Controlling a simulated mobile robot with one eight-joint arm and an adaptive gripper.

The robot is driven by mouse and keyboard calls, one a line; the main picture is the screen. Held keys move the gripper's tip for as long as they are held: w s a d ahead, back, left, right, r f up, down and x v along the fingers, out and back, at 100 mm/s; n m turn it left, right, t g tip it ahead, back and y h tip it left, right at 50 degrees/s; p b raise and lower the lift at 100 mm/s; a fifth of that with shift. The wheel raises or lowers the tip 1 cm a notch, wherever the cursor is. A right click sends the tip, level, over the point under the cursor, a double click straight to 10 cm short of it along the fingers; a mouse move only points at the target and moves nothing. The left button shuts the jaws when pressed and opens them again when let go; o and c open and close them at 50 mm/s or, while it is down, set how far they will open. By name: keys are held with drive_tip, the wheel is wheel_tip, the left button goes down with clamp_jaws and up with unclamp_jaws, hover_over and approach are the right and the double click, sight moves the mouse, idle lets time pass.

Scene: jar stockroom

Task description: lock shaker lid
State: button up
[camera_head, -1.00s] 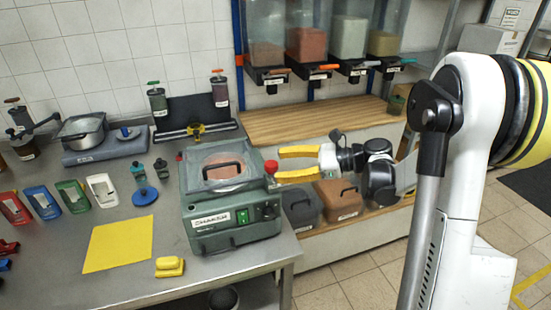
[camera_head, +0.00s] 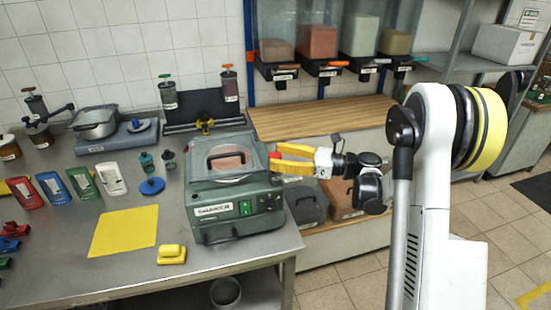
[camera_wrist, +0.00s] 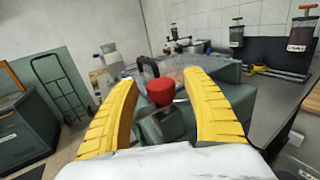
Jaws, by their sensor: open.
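The green shaker (camera_head: 235,205) stands on the metal bench near its right front corner. Its clear lid (camera_head: 228,158) with a dark handle lies flat over the top, and something reddish shows beneath it. A red knob (camera_wrist: 161,91) sticks out at the shaker's right side; in the head view it is partly hidden by my fingers. My gripper (camera_head: 277,159) has yellow fingers and comes in from the right at lid height. In the wrist view my gripper (camera_wrist: 163,105) is open, with the red knob between the fingers. I cannot tell whether they touch it.
A yellow mat (camera_head: 123,231) and a yellow block (camera_head: 172,254) lie left of the shaker. Colored scoops, small bottles and a scale with a pan (camera_head: 95,122) fill the bench behind. Lidded bins (camera_head: 307,203) stand below, right of the bench.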

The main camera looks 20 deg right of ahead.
drive_tip(key=shift+w+a, duration=0.15)
drive_tip(key=shift+a, duration=0.15)
drive_tip(key=c, duration=1.2)
